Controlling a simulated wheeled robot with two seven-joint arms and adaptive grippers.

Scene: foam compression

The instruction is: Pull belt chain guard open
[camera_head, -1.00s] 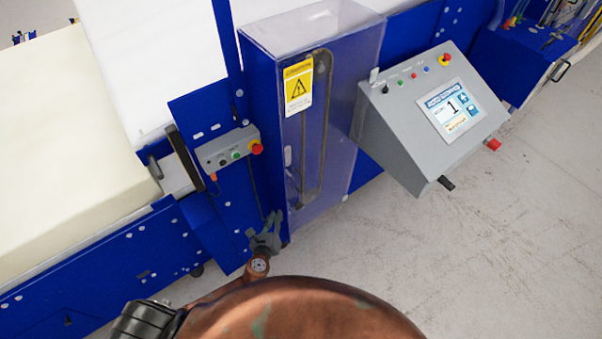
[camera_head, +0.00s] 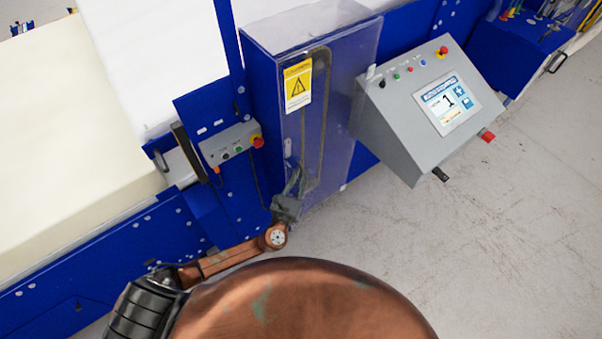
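The belt chain guard (camera_head: 335,110) is a tall, see-through bluish cover on the blue machine, with a yellow warning label (camera_head: 298,86) on its front. The chain loop shows through it. A small pale handle (camera_head: 288,147) sits low on the guard's left side. The guard looks closed. My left gripper (camera_head: 292,183) is in front of the guard's lower left part, just below the handle. Its fingers point up toward the handle; they are small and overlap the guard, so I cannot tell their opening or any contact. My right gripper is not in view.
A grey control panel (camera_head: 400,110) with a screen juts out right of the guard. A small button box (camera_head: 231,146) with a red stop button is to the left. A cream foam block (camera_head: 60,150) lies at far left. The floor (camera_head: 480,240) at lower right is clear.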

